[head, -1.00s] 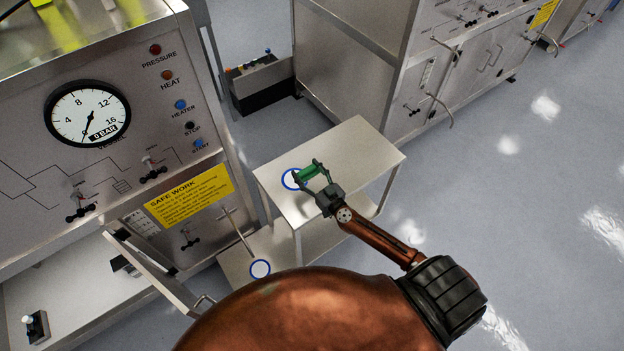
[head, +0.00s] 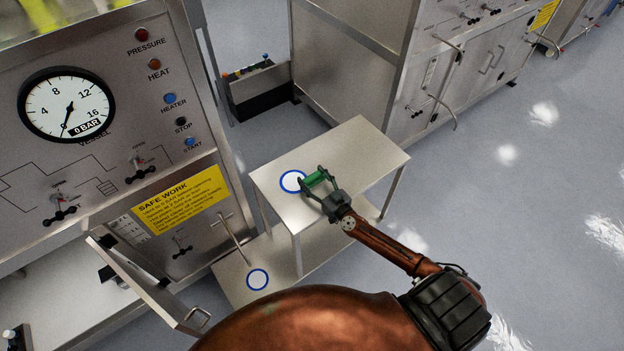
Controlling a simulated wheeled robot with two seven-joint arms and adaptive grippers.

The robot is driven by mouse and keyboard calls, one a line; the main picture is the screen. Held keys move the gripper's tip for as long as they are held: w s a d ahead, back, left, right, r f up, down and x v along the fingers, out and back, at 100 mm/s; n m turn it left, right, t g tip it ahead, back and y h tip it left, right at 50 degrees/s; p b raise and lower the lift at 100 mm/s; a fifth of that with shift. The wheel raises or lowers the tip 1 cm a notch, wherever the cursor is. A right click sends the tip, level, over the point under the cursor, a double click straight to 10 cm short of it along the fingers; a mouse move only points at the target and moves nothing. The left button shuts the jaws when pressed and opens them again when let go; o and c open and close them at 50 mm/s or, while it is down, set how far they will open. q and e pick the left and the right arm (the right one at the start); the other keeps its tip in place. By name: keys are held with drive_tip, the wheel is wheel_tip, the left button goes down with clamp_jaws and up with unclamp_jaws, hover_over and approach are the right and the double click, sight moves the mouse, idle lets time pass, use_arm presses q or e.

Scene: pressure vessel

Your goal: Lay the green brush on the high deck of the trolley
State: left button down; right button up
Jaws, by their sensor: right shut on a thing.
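The green brush (head: 316,179) is held between the fingers of my right gripper (head: 314,183), which is shut on it. The gripper and brush are over the high deck (head: 352,155) of the metal trolley. The brush is just right of a blue-ringed white disc (head: 293,181) on that deck and partly overlaps its edge in the picture. I cannot tell whether the brush touches the deck. The fingers hide part of the brush. My left gripper is not in view.
The trolley's low deck (head: 285,262) carries another blue-ringed disc (head: 258,279). A steel panel with a gauge (head: 66,104) and an open door (head: 150,285) stand left of the trolley. A steel cabinet (head: 345,60) stands behind. The deck's right part is clear.

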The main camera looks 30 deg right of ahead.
drive_tip(key=shift+r, duration=0.15)
drive_tip(key=o, duration=1.2)
drive_tip(key=shift+f, duration=0.2)
drive_tip(key=shift+r, duration=0.25)
drive_tip(key=s, duration=0.8)
drive_tip(key=s+d, duration=0.1)
drive_tip(key=s, duration=0.3)
